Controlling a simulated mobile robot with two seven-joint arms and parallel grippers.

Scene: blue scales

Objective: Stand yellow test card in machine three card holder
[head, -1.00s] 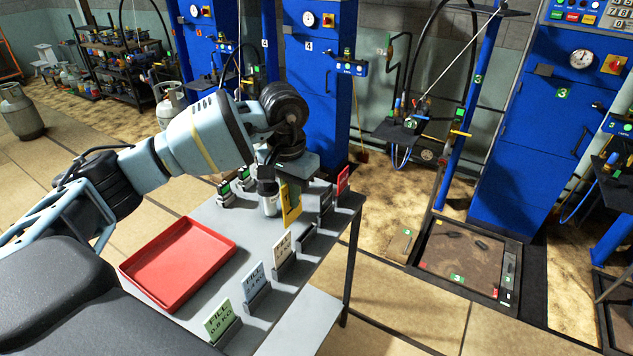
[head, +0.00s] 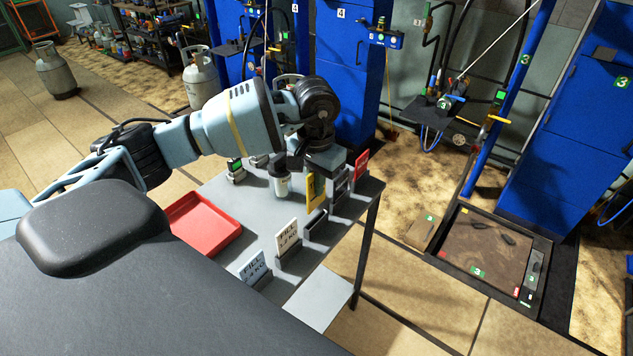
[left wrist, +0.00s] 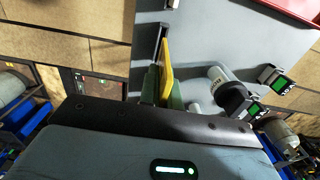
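The yellow card (head: 315,187) is upright just above the grey table (head: 232,191), beside the row of card stands. My left gripper (head: 318,170) is at its upper part. In the left wrist view the yellow card (left wrist: 167,65) sits between the two green fingers (left wrist: 163,92), which look closed on it. An empty black stand (head: 316,224) is below and near the card. Machine three is the blue cabinet (head: 570,130) at the right, with a green 3 label and a floor scale (head: 485,245) before it. I cannot make out its card holder. My right gripper is not in view.
White (head: 288,236), blue (head: 255,267) and red (head: 361,163) cards stand along the table edge. A red tray (head: 205,222) lies at the left. A small shelf (head: 440,112) and blue post stand near the scale.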

